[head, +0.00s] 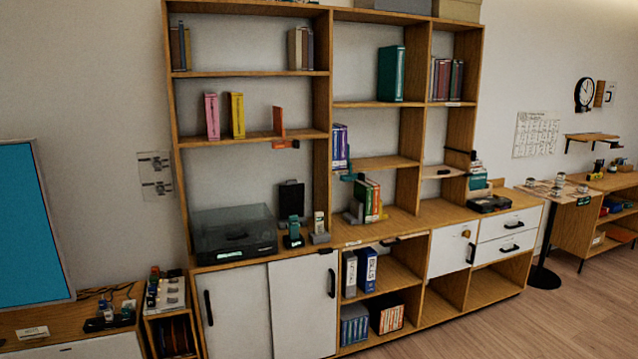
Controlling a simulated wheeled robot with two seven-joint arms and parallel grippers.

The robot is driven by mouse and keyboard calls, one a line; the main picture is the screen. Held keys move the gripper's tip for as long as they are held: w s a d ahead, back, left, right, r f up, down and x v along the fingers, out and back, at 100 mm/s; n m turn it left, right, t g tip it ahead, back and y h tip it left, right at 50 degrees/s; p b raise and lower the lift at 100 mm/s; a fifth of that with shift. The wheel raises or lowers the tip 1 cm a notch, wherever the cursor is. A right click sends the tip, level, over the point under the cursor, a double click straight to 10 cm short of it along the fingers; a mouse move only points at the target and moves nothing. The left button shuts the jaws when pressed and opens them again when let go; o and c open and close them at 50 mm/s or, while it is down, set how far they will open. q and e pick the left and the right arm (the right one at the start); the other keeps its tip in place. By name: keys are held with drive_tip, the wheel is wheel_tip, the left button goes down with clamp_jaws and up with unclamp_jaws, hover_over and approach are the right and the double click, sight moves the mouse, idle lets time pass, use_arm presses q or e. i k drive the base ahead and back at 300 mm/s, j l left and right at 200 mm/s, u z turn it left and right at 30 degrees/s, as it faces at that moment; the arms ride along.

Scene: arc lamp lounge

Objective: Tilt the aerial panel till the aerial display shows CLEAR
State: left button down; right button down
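A dark upright panel (291,198), which looks like the aerial panel, stands on the cabinet top to the right of the record player. It appears close to upright. A small teal device on a black base (293,234) stands just in front of it and hides its lower part. A small pale patch on that base may be the aerial display, but no text can be read at this size. Neither of my grippers is in view.
A record player with a clear cover (233,232) sits left of the panel. A grey stand with a pale handset-like thing (319,228) is close on the right. Shelves rise above. The floor (480,330) at front right is clear.

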sight(292, 194)
drive_tip(key=i+l+u, duration=0.1)
drive_tip(key=i+l, duration=0.2)
drive_tip(key=i+l+u, duration=0.1)
drive_tip(key=i+l, duration=0.15)
drive_tip(key=l, duration=0.15)
drive_tip(key=i+l+u, duration=0.1)
drive_tip(key=i+l, duration=0.4)
drive_tip(key=l, duration=0.25)
drive_tip(key=i+l+u, duration=0.25)
drive_tip(key=i+l, duration=0.2)
drive_tip(key=l, duration=0.35)
